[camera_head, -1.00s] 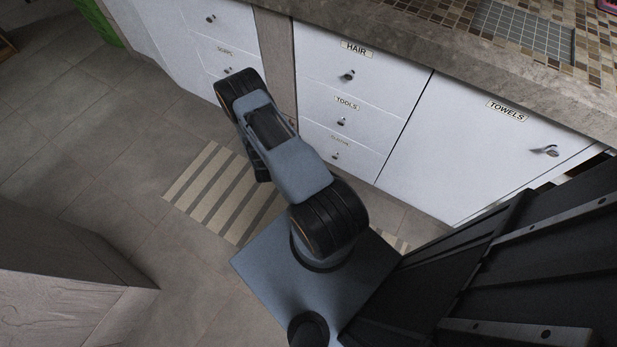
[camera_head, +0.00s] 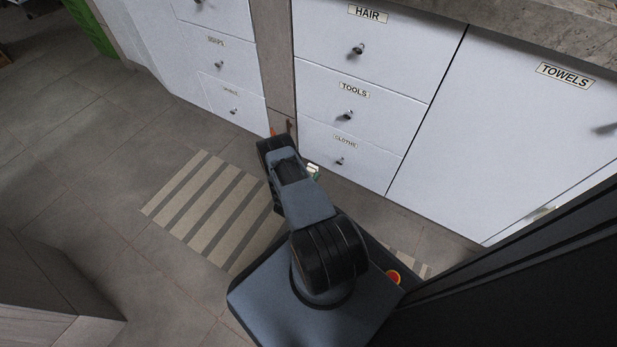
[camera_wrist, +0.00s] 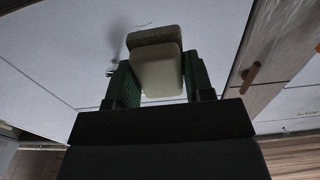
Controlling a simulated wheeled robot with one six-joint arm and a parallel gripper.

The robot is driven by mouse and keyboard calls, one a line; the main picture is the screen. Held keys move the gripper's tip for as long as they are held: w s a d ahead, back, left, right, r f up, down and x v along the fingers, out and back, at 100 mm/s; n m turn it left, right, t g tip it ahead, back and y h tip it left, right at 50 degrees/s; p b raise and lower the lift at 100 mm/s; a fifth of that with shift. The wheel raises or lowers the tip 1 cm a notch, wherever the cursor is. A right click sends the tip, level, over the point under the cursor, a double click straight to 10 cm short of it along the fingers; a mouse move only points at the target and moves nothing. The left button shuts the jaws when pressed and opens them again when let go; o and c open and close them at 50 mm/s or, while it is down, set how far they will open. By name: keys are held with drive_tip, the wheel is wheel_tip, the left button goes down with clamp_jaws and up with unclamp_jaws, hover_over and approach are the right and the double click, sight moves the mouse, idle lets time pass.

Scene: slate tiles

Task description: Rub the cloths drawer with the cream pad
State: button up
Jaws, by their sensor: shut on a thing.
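The cloths drawer (camera_head: 328,152) is the lowest white front in the stack under hair and tools, with a small knob, and it looks shut. My gripper (camera_wrist: 160,82) has green fingers, shut on the cream pad (camera_wrist: 157,70), a rounded block with a brown-grey layer along its far side. In the wrist view a white front with a knob lies behind the pad; whether the pad touches it I cannot tell.
The tools drawer (camera_head: 375,100) and hair drawer (camera_head: 395,55) are above, and the towels door (camera_head: 510,130) is to the right. A wood-grey panel (camera_head: 274,70) stands left of the stack. A striped mat (camera_head: 205,205) lies on the tiled floor. A brown cabinet (camera_head: 50,290) stands at lower left.

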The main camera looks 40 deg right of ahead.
sight(321, 156)
drive_tip(key=shift+b+x, duration=0.45)
drive_tip(key=shift+x, duration=2.05)
drive_tip(key=shift+x, duration=0.95)
drive_tip(key=shift+s, duration=0.15)
drive_tip(key=shift+s+d+p, duration=0.2)
drive_tip(key=shift+s+p, duration=0.1)
drive_tip(key=shift+s, duration=0.6)
drive_tip(key=shift+s+d+p, duration=0.15)
drive_tip(key=shift+s+p, duration=0.1)
drive_tip(key=shift+s, duration=0.65)
drive_tip(key=shift+d, duration=0.15)
drive_tip(key=shift+w, duration=0.1)
drive_tip(key=shift+w+a+r+b, duration=0.15)
drive_tip(key=shift+w+b, duration=0.15)
drive_tip(key=shift+w, duration=0.75)
drive_tip(key=shift+w+a+r+b, duration=0.1)
drive_tip(key=shift+w+b, duration=0.15)
drive_tip(key=shift+w, duration=0.8)
drive_tip(key=shift+c, duration=0.3)
